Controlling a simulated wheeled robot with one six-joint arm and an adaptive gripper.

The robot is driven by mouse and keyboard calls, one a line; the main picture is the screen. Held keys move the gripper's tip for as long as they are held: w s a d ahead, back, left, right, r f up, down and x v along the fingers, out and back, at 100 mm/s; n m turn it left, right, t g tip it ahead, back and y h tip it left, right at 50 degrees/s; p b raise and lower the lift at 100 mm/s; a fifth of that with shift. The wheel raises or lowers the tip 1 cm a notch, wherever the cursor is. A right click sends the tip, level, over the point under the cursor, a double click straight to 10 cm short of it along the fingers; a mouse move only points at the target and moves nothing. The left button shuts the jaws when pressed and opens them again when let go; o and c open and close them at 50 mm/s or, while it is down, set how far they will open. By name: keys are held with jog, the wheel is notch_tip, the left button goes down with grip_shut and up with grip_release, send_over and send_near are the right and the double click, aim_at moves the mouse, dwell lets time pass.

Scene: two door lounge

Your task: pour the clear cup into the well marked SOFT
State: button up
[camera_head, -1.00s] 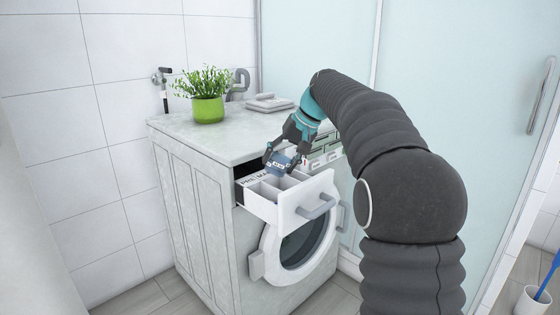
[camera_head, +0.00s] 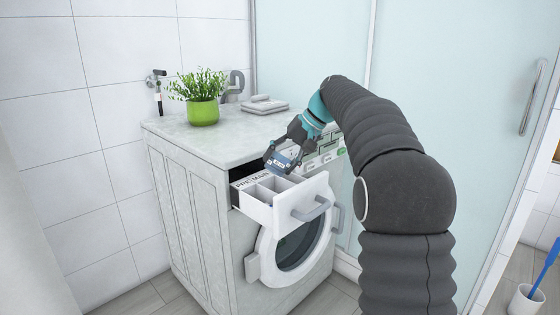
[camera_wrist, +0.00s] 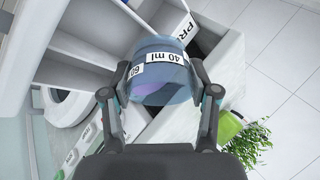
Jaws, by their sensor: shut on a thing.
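The clear cup (camera_wrist: 160,75) is bluish and see-through, with white bands reading "40 ml" and "60" in the wrist view. A purple tint shows in it. My gripper (camera_head: 284,156) is shut on the cup, one finger on each side. In the head view the cup (camera_head: 281,161) is tilted above the open white detergent drawer (camera_head: 258,213). The drawer has several wells, with "PRE" and "MAIN" lettering at its left rear. A "PR" label (camera_wrist: 188,28) shows beside the cup in the wrist view. I cannot read any SOFT mark; the cup and gripper hide part of the drawer.
The drawer juts from a grey washing machine (camera_head: 180,185) with a round door (camera_head: 300,245). A green potted plant (camera_head: 202,110) and folded cloths (camera_head: 264,104) stand on top. A glass shower panel (camera_head: 460,100) is behind my arm. A white brush holder (camera_head: 525,300) stands at lower right.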

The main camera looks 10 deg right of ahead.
jog(key=shift+w+d+r+y, duration=0.1)
jog(key=shift+d+r+y, duration=0.15)
jog(key=shift+y, duration=0.55)
dwell(0.4)
jog(key=shift+d+m+g+y, duration=0.2)
jog(key=shift+m+g+y, duration=0.1)
jog(key=shift+y, duration=0.1)
jog(key=shift+r+y, duration=0.2)
jog(key=shift+y, duration=0.1)
dwell(0.5)
jog(key=shift+w+d+r+m+g+y, duration=0.1)
jog(key=shift+m+g+y, duration=0.05)
jog(key=shift+y, duration=0.3)
jog(key=shift+d+r+m+g+y, duration=0.1)
jog(key=shift+m+g+y, duration=0.05)
jog(key=shift+y, duration=0.3)
jog(key=shift+d+r+y, duration=0.1)
jog(key=shift+r+y, duration=0.1)
jog(key=shift+y, duration=0.6)
